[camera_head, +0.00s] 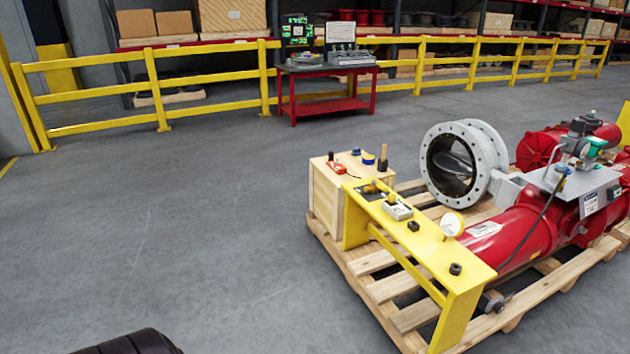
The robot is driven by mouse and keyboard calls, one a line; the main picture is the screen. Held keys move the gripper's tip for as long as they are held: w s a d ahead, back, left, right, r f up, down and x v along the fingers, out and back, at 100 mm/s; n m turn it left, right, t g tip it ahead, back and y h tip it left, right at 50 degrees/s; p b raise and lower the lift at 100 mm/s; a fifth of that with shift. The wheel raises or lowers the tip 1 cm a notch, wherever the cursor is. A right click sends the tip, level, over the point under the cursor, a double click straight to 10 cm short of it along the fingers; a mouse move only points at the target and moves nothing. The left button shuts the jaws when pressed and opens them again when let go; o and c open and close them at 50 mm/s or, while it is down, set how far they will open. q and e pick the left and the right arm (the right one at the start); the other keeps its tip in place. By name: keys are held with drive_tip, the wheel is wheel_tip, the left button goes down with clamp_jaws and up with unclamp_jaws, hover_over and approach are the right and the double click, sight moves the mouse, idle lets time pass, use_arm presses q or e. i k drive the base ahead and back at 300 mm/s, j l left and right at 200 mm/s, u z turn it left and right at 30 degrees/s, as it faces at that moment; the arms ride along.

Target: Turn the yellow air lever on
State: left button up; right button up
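A yellow bench-like stand (425,243) stands at the front of the wooden pallet, to the right of centre. On its left end is a small brass-coloured fitting (371,188) on a dark plate. Beside it is a light grey box (398,210) with a small yellowish part on top. These parts are too small to tell which is the yellow air lever or how it is set. A round white gauge (452,223) stands farther right on the stand. A dark rounded part at the bottom left edge looks like mine. Neither gripper shows.
A red valve actuator (520,232) and a grey flanged valve (484,165) lie on the pallet (385,289). A wooden crate (327,199) with small tools stands at its left corner. Yellow railings (205,78) and a red cart (325,105) are behind. The left floor is clear.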

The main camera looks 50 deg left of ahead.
sight(383, 188)
drive_tip(key=u, duration=1.1)
drive_tip(key=i+j, duration=0.35)
drive_tip(key=i, duration=0.15)
